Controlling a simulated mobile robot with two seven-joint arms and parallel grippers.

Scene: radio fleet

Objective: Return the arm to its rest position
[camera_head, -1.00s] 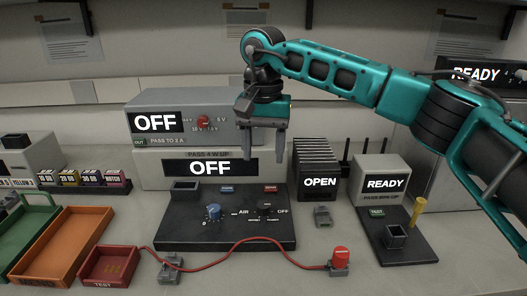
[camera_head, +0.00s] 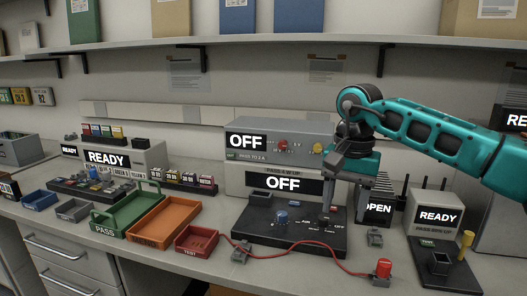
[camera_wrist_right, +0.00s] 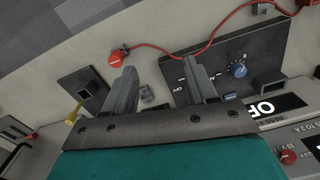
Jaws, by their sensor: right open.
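My right arm (camera_head: 430,135) is teal and black and reaches in from the right in the head view. My right gripper (camera_head: 348,188) points down above the right part of the black console (camera_head: 262,232). Its two grey fingers are apart with nothing between them. The wrist view also shows the open gripper (camera_wrist_right: 160,82) with bench surface and the console's edge beyond the fingers. My left gripper is not in view.
Behind the gripper stand the grey OFF box (camera_head: 300,127) and a rack marked OPEN (camera_head: 378,209). A READY unit (camera_head: 436,217) is at right. A red lead ends in a red plug (camera_head: 383,268). Green (camera_head: 128,214), orange (camera_head: 166,220) and red (camera_head: 197,243) trays lie left.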

